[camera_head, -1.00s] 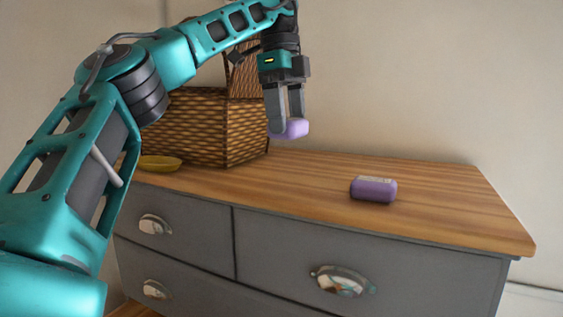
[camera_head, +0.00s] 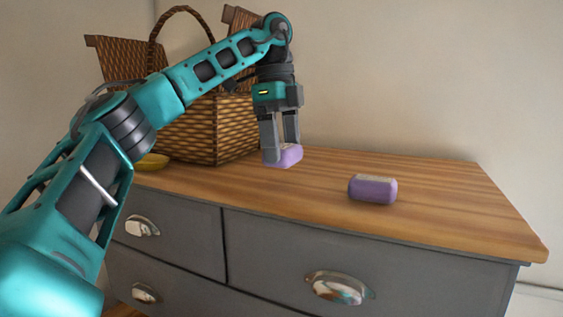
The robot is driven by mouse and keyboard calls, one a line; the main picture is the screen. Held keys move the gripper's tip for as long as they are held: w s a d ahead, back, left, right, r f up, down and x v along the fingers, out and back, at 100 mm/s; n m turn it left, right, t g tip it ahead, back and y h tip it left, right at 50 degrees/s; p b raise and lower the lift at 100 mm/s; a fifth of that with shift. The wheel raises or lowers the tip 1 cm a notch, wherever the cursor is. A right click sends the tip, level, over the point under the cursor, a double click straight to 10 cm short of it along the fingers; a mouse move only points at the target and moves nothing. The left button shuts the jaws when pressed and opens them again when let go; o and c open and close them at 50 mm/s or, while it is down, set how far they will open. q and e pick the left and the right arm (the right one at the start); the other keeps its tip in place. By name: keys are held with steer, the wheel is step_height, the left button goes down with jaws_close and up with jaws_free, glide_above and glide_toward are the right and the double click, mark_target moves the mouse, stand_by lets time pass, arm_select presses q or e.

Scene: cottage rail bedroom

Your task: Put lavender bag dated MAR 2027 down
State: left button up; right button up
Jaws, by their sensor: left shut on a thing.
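My left gripper (camera_head: 280,153) is shut on a purple lavender bag (camera_head: 289,156). It holds the bag low at the dresser top, in front of the basket's right side. I cannot tell whether the bag touches the wood. A second purple lavender bag (camera_head: 372,190) lies on the dresser top to the right, with a pale label on its upper side. The date on either bag is too small to read. My right gripper is not in view.
A wicker basket (camera_head: 235,130) with raised lids and a handle stands at the back left of the wooden dresser top (camera_head: 440,195). The right side of the top is clear.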

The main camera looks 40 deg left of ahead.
mark_target(282, 163)
arm_select(q)
steer(key=shift+f, duration=1.85)
steer(key=shift+f, duration=0.1)
steer(key=o, duration=0.9)
steer(key=shift+s+a+r, duration=0.1)
steer(key=shift+a+r, duration=0.15)
steer(key=shift+r, duration=1.8)
steer(key=shift+s+a+r, duration=0.1)
steer(key=shift+a+r, duration=0.1)
steer(key=shift+r, duration=1.8)
steer(key=shift+a+r, duration=0.25)
steer(key=shift+r, duration=1.8)
steer(key=shift+f, duration=0.1)
